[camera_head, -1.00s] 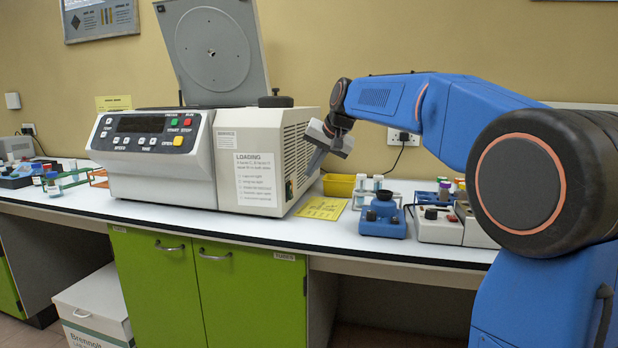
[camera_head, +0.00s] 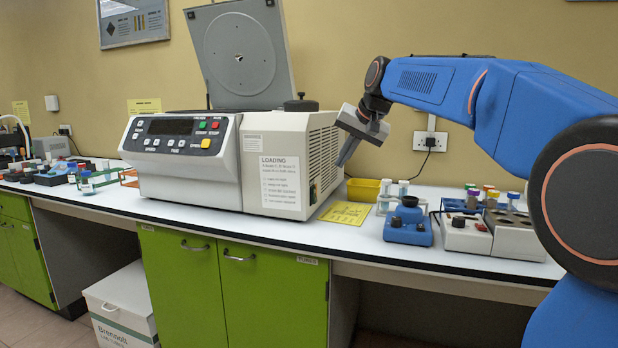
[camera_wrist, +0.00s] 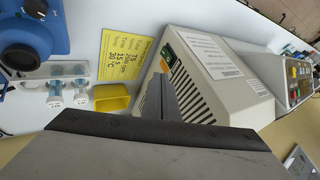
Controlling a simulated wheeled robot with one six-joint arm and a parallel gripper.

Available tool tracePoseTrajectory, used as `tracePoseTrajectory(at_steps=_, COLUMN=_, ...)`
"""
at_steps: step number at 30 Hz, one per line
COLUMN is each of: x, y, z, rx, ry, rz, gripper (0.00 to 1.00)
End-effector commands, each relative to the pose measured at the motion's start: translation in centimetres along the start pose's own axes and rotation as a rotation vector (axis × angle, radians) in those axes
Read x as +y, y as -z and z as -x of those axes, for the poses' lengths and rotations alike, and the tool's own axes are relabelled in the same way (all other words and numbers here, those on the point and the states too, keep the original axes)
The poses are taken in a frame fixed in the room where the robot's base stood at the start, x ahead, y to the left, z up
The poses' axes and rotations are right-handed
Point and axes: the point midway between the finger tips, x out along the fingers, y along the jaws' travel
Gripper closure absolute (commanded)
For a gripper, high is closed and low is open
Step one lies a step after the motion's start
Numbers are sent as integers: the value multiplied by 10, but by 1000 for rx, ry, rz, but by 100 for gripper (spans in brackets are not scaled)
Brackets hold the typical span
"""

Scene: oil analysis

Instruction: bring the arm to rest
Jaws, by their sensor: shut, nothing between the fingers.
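My blue arm reaches in from the right in the head view. My gripper (camera_head: 346,152) hangs above the bench just right of the centrifuge (camera_head: 190,178), with its fingers pointing down and slightly left. The fingers are shut with nothing between them. In the wrist view the gripper's fingers (camera_wrist: 160,100) show as a narrow dark shape in front of the centrifuge's vented side. I cannot tell whether they touch it, but they look apart from it. The centrifuge lid (camera_head: 240,55) stands open.
A yellow bin (camera_head: 363,190), a yellow card (camera_head: 346,213), a tube rack (camera_head: 393,197), a blue mixer (camera_head: 408,225) and a block with capped tubes (camera_head: 490,228) stand right of the centrifuge. More racks lie at the left. A white box (camera_head: 120,308) is on the floor.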

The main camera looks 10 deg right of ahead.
Motion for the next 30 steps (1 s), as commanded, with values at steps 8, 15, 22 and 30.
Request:
tracePoseTrajectory(at_steps=8, x=45, y=-88, z=20, rx=-23, ry=-61, rz=77, gripper=100)
tracePoseTrajectory(at_steps=15, x=97, y=-179, z=27, rx=-53, ry=-121, rz=161, gripper=100)
tracePoseTrajectory(at_steps=22, x=152, y=-270, z=27, rx=-86, ry=-174, rz=245, gripper=100)
tracePoseTrajectory(at_steps=30, x=221, y=-379, z=14, rx=-129, ry=-231, rz=348, gripper=100)
